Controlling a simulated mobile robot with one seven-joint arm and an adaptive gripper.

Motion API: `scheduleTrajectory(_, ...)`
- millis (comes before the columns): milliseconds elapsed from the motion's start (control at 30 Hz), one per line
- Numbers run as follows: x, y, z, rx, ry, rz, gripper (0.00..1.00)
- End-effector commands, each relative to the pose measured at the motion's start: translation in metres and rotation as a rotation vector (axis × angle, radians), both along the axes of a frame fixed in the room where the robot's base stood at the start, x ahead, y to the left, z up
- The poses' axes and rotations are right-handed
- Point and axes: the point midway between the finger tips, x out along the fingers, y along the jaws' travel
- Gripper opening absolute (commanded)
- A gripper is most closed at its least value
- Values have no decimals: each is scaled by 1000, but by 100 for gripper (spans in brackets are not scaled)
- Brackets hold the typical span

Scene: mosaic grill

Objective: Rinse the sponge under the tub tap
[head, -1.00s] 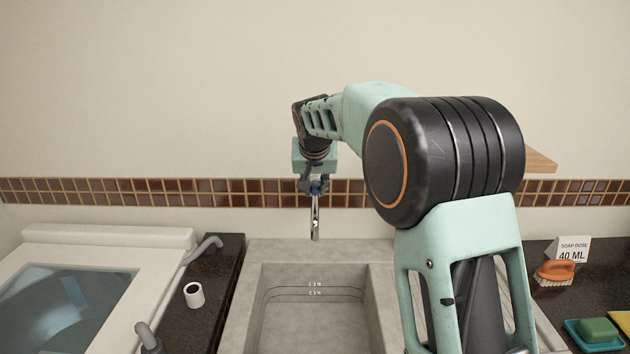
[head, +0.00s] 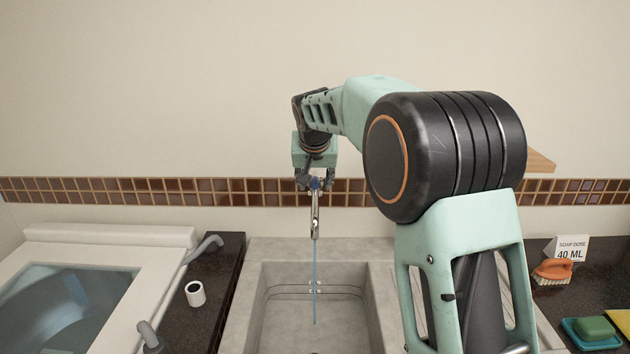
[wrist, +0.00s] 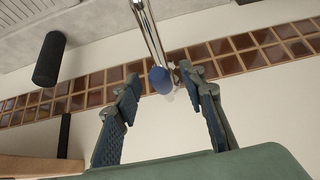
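The chrome tub tap (head: 316,215) stands at the back of the grey tub (head: 252,310), and a thin blue water stream (head: 315,285) falls from it. My gripper (head: 315,181) is open and holds nothing; whether a finger touches the knob is unclear. At right, a green block (head: 595,328) lies on a teal dish (head: 570,334). A yellow item (head: 621,319) is cut off by the frame edge. I cannot tell which is the sponge.
The tub looks empty.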

Motion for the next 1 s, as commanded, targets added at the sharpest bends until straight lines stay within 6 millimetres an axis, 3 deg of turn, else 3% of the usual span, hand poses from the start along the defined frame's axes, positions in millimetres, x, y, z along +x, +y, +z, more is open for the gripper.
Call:
scheduleTrajectory(167, 0, 0, 4, 0, 0, 0, 38)
scheduleTrajectory(800, 0, 0, 67, 0, 0, 0, 38)
scheduleTrajectory(1000, 0, 0, 70, -1, 1, 0, 38)
